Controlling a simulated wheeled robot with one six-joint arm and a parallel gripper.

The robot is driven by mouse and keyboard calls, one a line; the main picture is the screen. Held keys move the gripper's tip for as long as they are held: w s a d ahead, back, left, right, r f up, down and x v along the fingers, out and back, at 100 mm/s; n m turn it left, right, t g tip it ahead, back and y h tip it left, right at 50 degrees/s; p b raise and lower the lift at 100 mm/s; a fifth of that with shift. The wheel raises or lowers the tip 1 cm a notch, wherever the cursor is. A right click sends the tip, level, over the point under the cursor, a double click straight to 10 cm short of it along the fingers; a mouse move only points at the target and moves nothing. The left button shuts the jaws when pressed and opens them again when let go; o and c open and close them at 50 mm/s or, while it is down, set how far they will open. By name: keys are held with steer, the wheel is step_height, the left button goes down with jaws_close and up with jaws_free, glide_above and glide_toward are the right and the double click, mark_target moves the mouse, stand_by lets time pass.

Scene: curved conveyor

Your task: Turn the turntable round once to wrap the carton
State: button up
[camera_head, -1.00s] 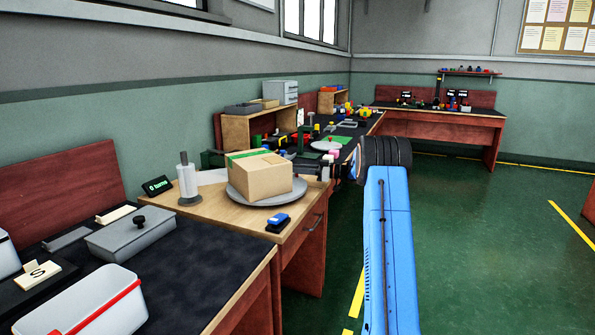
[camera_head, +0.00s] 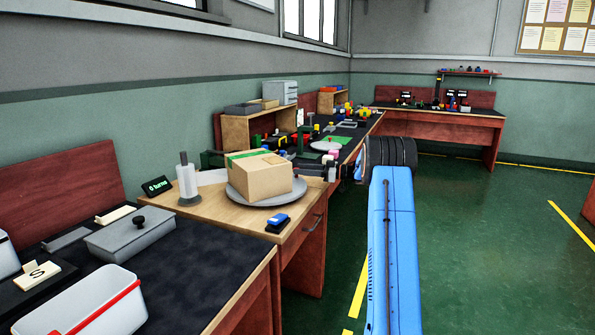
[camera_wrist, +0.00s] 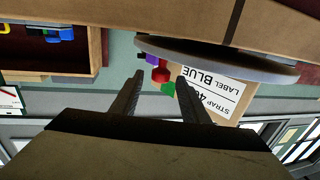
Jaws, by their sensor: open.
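The cardboard carton (camera_head: 262,178) with a green strip on top sits on the round grey turntable (camera_head: 240,196) on the wooden table. In the wrist view, which is upside down, the carton (camera_wrist: 215,92) shows a white label reading "LABEL BLUE", and the turntable rim (camera_wrist: 180,48) crosses above it. A red knob (camera_wrist: 160,74) shows by the rim, ahead of my fingers.
A roll on a stand (camera_head: 188,178) and a small display (camera_head: 157,186) reading "0 turns" stand left of the turntable. A grey lidded box (camera_head: 130,232) and white bin (camera_head: 85,305) are nearer. Floor at right is clear.

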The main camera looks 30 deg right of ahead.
mark_target(301, 181)
steer(key=v, duration=1.4)
steer(key=shift+s+d, duration=0.2)
steer(key=shift+d, duration=0.05)
steer(key=c, duration=0.3)
steer(key=shift+w+a+r, duration=0.1)
steer(key=shift+a+r, duration=0.1)
steer(key=c, duration=0.5)
steer(key=a+r+m+t, duration=0.1)
steer(key=w+a+r+m+t+h, duration=0.1)
steer(key=m, duration=0.1)
steer(key=w+a+r+m+t+h, duration=0.1)
steer(key=a+m, duration=0.1)
steer(key=shift+r, duration=0.4)
jaws_close()
steer(key=s+a+f+m+t+h, duration=0.1)
steer(key=s+a+m+h, duration=0.5)
steer(key=m, duration=0.6)
steer(key=s+a+f+m+t+h, duration=0.1)
steer(key=s+a+m+h, duration=0.25)
steer(key=m+h, duration=0.6)
steer(key=w, duration=0.4)
steer(key=w+f+m+y, duration=0.1)
steer(key=w, duration=0.4)
steer(key=w+m+y, duration=0.1)
steer(key=w, duration=0.4)
steer(key=shift+d+f+y, duration=0.25)
steer(key=shift+f, duration=0.1)
